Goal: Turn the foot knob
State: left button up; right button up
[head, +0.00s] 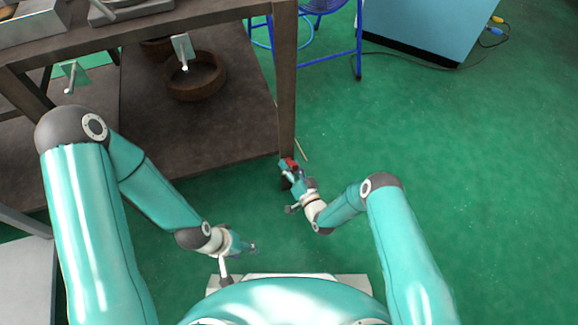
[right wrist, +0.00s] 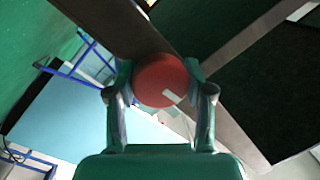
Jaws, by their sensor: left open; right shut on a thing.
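The foot knob (right wrist: 160,80) is a round red knob with a pale mark on its face. In the head view the red knob (head: 288,163) shows low at the foot of the brown table leg. My right gripper (right wrist: 162,92) is shut on the knob, with one finger on each side of it. In the head view my right gripper (head: 290,173) hides part of the knob. My left gripper (head: 252,247) is open and empty, low above the green floor and apart from the table.
The brown table (head: 200,20) has a lower shelf (head: 150,150) that carries a round brown bowl (head: 195,80). A blue stool (head: 330,45) and a light blue cabinet (head: 430,25) stand at the back. The green floor to the right is clear.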

jog(key=n, duration=0.4)
jog(key=shift+d+n+h, duration=0.1)
jog(key=shift+n+h, duration=0.2)
jog(key=shift+h, duration=0.1)
jog(key=n, duration=0.3)
jog(key=shift+r+g+h+p, duration=0.1)
jog(key=shift+g+h+p, duration=0.2)
jog(key=shift+h+p, duration=0.1)
jog(key=n, duration=0.4)
jog(key=shift+a+h, duration=0.2)
jog(key=shift+h, duration=0.2)
jog(key=n, duration=0.3)
jog(key=shift+s+a+h, duration=0.1)
jog(key=shift+h, duration=0.2)
jog(key=shift+a+n, duration=0.15)
jog(key=shift+n, duration=0.25)
jog(key=o, duration=0.9)
jog(key=shift+o, duration=1.3)
